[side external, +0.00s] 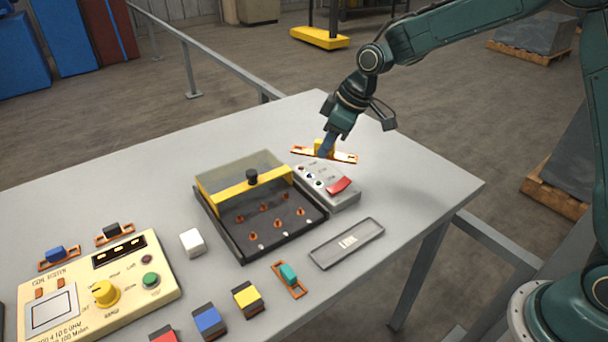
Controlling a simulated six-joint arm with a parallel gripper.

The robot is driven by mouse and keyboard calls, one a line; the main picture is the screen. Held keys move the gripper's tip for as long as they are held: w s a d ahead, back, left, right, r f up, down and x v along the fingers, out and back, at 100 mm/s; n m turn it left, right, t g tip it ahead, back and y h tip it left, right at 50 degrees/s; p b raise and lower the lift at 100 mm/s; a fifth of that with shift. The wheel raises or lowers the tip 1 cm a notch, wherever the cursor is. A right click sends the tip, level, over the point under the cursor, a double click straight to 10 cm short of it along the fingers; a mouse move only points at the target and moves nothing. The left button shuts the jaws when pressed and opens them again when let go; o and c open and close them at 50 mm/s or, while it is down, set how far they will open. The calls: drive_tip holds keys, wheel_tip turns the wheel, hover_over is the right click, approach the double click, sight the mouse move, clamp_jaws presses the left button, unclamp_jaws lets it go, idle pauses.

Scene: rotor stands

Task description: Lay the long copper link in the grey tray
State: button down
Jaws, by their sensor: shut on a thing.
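The long copper link (343,157) is a flat copper strip with a yellow grip block on its middle. My gripper (325,144) is shut on this yellow block and holds the link in the air, roughly level. In the picture the link shows just above the back end of the grey switch box. The grey tray (326,256) is a shallow long tray near the table's front right edge, with a small pale label on its floor. It holds no link. My gripper is behind the tray, above table height. The fingertips are partly hidden by the block.
A terminal box (230,232) with copper posts and a raised clear cover stands left of the grey switch box (327,187) with a red rocker. A teal-gripped link (289,275) lies left of the tray. Coloured blocks and a cream tester (130,290) fill the front left.

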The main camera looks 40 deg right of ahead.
sight(274, 226)
drive_tip(key=s+a+r+n+g, duration=0.1)
drive_tip(key=a+r+n, duration=0.3)
drive_tip(key=a, duration=0.3)
drive_tip(key=s+a+r+n+g+y, duration=0.1)
drive_tip(key=a+r+n+g, duration=0.1)
drive_tip(key=a+r+n, duration=0.3)
drive_tip(key=shift+a+r+n+g+y, duration=0.2)
drive_tip(key=shift+a+n+g+y, duration=0.1)
drive_tip(key=shift+a+n, duration=0.6)
drive_tip(key=shift+a+f, duration=0.1)
drive_tip(key=shift+f, duration=0.05)
wheel_tip(274, 226, down, 19)
drive_tip(key=shift+f, duration=0.2)
drive_tip(key=shift+f, duration=0.15)
drive_tip(key=c, duration=1.2)
unclamp_jaws()
